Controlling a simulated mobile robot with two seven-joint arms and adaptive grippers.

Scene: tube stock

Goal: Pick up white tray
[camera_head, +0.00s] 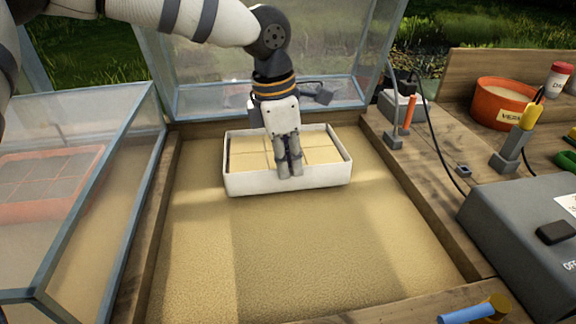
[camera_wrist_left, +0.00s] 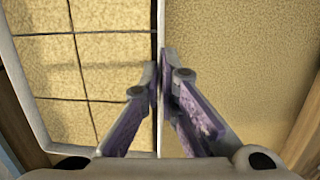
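The white tray (camera_head: 245,184) sits on the sandy floor of the work area. It is a shallow rectangular box with a tan bed divided by dark grid lines. My left gripper (camera_head: 290,172) points down at the middle of the tray's near wall. In the left wrist view, the tray wall (camera_wrist_left: 160,22) runs between the two fingers of the left gripper (camera_wrist_left: 160,66), one inside the tray and one outside. The fingers are closed together on the wall. The fingers hide part of the near wall. My right gripper is not in view.
A clear case (camera_head: 95,200) stands at the left, with an orange tray inside. A raised clear lid (camera_head: 330,60) stands behind. Right are an orange pot (camera_head: 500,103), a grey box (camera_head: 530,230) and cables. Sand in front of the tray is free.

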